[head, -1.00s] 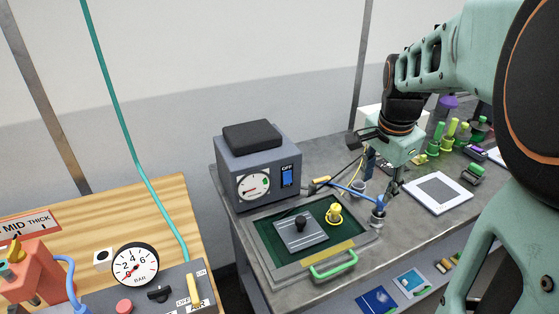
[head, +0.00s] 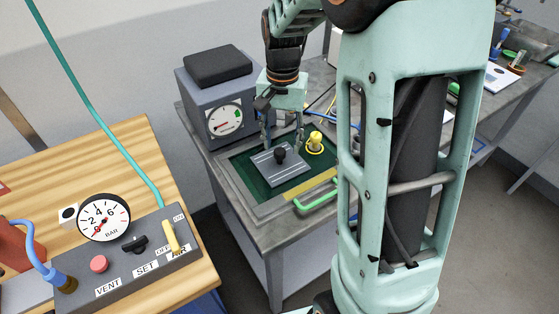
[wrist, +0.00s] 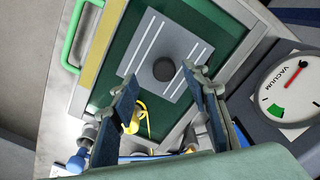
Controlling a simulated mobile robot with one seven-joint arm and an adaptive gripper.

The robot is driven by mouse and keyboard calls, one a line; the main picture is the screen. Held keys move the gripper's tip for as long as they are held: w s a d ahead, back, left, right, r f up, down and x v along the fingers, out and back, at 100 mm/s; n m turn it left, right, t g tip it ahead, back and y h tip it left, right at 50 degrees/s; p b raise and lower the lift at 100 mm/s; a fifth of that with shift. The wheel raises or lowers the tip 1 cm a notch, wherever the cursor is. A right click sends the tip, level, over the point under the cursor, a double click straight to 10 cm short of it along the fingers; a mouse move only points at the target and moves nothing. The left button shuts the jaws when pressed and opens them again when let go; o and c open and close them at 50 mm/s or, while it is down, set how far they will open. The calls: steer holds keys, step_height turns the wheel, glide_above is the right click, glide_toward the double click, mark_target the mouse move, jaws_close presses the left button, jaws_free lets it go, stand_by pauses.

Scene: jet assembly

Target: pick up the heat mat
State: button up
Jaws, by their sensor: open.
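A flat grey plate with pale stripes and a round black knob, which I take to be the heat mat (head: 265,163), lies on the green bed of a framed tray (head: 243,184). In the wrist view the plate (wrist: 185,48) lies beyond my fingertips, with its knob (wrist: 163,69) lined up between them. My gripper (head: 283,146) is open and empty, pointing down near the knob. It also shows in the wrist view (wrist: 163,82), fingers spread. I cannot tell exactly how high the fingertips are above the plate.
A yellow fitting (head: 315,141) stands on the bed close to the plate. A grey box with a vacuum gauge (head: 225,118) and a black pad (head: 217,66) on top stands behind the tray. A green handle (head: 316,202) is at the tray's front. My arm hides the bench's right part.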

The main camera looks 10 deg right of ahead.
mark_target(280, 151)
steer(key=f, duration=0.4)
steer(key=shift+w+a+f, duration=0.1)
steer(key=shift+w+a, duration=0.1)
steer(key=shift+c, duration=0.7)
jaws_close()
